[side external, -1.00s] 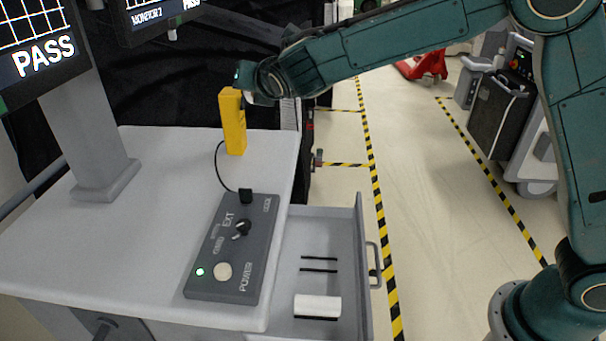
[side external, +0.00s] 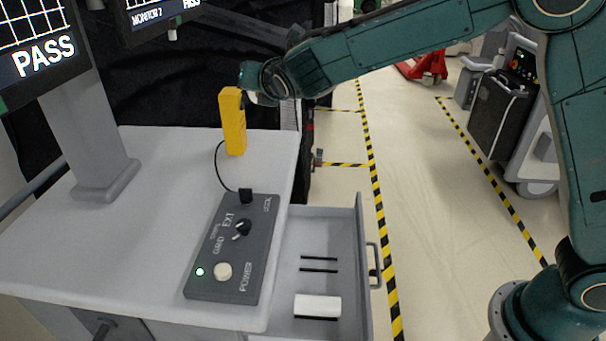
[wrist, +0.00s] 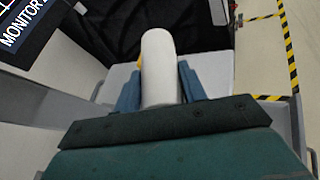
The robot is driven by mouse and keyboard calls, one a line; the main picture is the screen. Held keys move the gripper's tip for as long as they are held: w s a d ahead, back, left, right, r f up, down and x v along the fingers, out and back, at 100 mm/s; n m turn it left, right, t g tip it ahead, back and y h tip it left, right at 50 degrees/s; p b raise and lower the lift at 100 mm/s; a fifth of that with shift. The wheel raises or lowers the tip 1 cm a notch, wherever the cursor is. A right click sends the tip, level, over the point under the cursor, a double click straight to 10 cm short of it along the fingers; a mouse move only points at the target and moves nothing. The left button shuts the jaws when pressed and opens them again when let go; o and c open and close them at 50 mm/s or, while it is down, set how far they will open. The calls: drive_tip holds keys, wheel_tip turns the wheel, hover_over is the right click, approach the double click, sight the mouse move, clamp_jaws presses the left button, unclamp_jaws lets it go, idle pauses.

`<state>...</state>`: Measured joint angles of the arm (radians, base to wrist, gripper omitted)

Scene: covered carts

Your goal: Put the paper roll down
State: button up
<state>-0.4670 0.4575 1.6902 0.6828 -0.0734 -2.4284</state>
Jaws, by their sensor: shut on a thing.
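My gripper (wrist: 160,88) is shut on a white paper roll (wrist: 158,65) in the wrist view, with one blue finger on each side of the roll. In the side view my gripper (side external: 248,92) is above the far end of the grey cart top, close to a tall yellow box. The held roll is mostly hidden there. A second white roll (side external: 318,305) lies in the open drawer (side external: 340,225) of the cart.
The yellow box (side external: 232,122) stands upright on the cart top (side external: 165,215). A grey control box (side external: 232,248) with a cable sits near the front. A monitor on a post (side external: 85,130) stands at left. Two black strips (side external: 319,264) lie in the drawer.

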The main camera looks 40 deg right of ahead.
drive_tip(key=s+d+f, duration=1.2)
drive_tip(key=s, duration=0.1)
drive_tip(key=shift+s+f, duration=0.3)
drive_tip(key=shift+s, duration=0.05)
drive_tip(key=shift+w, duration=0.15)
drive_tip(key=n+h, duration=0.1)
drive_tip(key=n, duration=0.1)
hover_over(261, 168)
drive_tip(key=s+d, duration=0.1)
drive_tip(key=d, duration=0.1)
drive_tip(key=shift+s+a+f+g, duration=0.15)
drive_tip(key=shift+a+f+g, duration=0.15)
drive_tip(key=shift+f, duration=0.1)
drive_tip(key=shift+w+a+f+n, duration=0.1)
drive_tip(key=shift+w+a+n, duration=0.2)
drive_tip(key=shift+w+a, duration=0.35)
drive_tip(key=shift+f, duration=2.5)
